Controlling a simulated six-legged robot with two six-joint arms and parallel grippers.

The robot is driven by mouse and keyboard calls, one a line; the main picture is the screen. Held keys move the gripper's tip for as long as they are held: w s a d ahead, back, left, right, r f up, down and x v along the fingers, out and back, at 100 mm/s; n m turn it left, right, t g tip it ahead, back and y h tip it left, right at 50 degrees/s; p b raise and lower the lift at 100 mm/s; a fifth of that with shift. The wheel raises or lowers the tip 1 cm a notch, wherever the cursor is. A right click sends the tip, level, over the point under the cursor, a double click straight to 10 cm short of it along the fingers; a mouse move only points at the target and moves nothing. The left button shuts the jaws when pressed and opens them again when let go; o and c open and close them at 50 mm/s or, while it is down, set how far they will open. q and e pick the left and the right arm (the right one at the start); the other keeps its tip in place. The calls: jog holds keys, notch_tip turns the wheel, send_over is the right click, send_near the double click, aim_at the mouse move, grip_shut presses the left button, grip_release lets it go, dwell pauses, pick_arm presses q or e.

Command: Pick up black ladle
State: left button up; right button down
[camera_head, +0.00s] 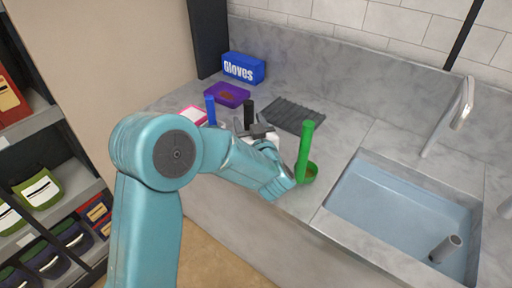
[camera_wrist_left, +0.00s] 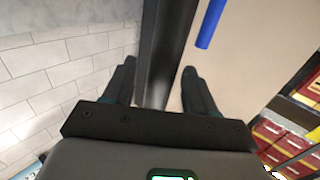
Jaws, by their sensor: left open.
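The black ladle shows in the head view as an upright black handle (camera_head: 249,112) on the counter; its bowl is hidden behind my arm and gripper. My left gripper (camera_head: 254,130) is just in front of and around the lower part of this handle in the picture; I cannot tell whether they touch. In the left wrist view my left gripper (camera_wrist_left: 160,78) has its two dark fingers spread apart. A dark upright band fills the gap between them, and I cannot tell whether the ladle handle is part of it. My right gripper is not in view.
A blue handle (camera_head: 211,109) stands left of the black one, and a green ladle (camera_head: 305,150) stands to the right near the sink (camera_head: 400,205). Behind are a purple tray (camera_head: 228,95), a blue gloves box (camera_head: 243,68) and a dark ribbed mat (camera_head: 293,114).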

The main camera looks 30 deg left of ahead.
pick_arm(q)
jog(key=shift+w+a, duration=0.1)
jog(key=shift+a, duration=0.05)
jog(key=c, duration=0.9)
grip_shut()
jog(key=shift+r, duration=0.15)
